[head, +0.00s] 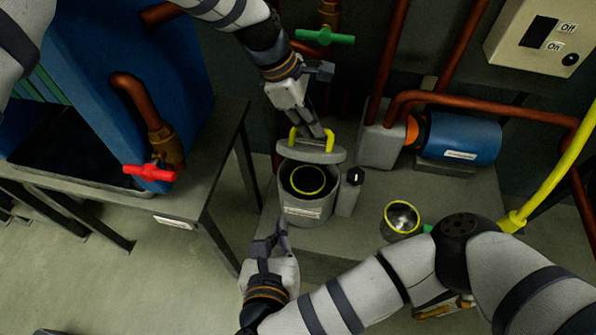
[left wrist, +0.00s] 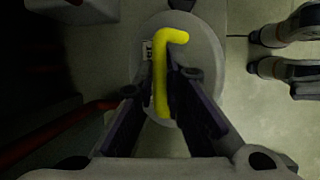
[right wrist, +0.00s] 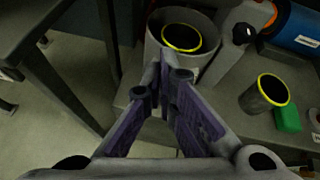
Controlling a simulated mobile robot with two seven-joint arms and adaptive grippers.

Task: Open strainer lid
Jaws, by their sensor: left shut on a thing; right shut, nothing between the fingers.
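The strainer (head: 306,207) is a grey cylinder with a yellow ring inside, standing on a low grey bench. Its grey lid (head: 311,152) with a yellow handle (head: 329,139) is raised and tilted at the strainer's back edge, leaving the mouth open. My left gripper (head: 314,131) is shut on the yellow handle, which also shows between its fingers in the left wrist view (left wrist: 161,85). My right gripper (head: 276,236) is shut and empty, low in front of the strainer. In the right wrist view the open strainer (right wrist: 182,38) lies just beyond its fingertips.
A metal cup with a yellow rim (head: 400,220) stands on the bench (head: 458,190) to the right. A grey post with a black knob (head: 354,178) is beside the strainer. A blue motor (head: 460,138) and copper pipes stand behind. A red valve (head: 149,172) is at left.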

